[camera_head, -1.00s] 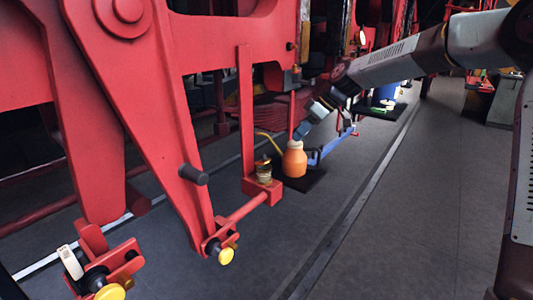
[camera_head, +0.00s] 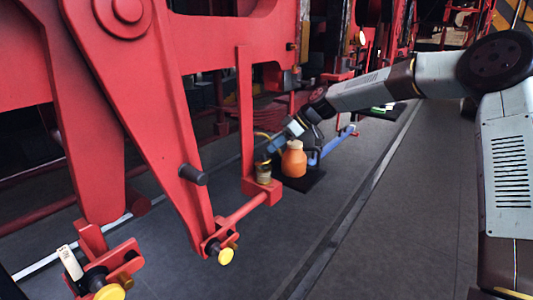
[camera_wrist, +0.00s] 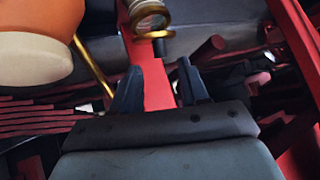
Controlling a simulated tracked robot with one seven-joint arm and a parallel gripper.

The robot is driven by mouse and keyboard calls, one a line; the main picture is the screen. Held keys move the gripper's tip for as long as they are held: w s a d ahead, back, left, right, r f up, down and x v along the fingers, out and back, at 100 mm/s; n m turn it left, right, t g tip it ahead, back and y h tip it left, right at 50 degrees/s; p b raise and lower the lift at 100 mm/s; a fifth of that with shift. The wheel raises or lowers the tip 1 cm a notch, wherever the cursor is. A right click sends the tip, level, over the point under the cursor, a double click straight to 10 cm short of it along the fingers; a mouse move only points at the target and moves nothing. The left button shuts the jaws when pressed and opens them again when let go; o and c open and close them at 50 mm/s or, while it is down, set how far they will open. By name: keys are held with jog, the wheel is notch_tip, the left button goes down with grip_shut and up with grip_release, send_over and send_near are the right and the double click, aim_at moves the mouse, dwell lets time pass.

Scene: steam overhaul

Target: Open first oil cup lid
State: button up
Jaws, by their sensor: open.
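The oil cup (camera_head: 264,174), a small glass-and-brass cup, stands upright on a red block at the foot of a red vertical bar. My gripper (camera_head: 266,153) is at the cup's top, coming from the right, and hides the lid in the head view. In the wrist view the brass-rimmed cup (camera_wrist: 150,18) is at the top edge, just beyond my open fingers (camera_wrist: 158,82). The fingers are apart with nothing between them. I cannot tell whether they touch the lid or whether it is open.
An orange oil can (camera_head: 294,160) with a thin brass spout stands on a dark mat (camera_head: 306,181), right beside my gripper. Red linkage and a rod with a yellow-ended pin (camera_head: 226,256) lie to the left and front. The grey floor (camera_head: 400,210) to the right is clear.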

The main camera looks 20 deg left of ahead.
jog(key=shift+x, duration=2.45)
jog(key=shift+c, duration=0.2)
grip_shut()
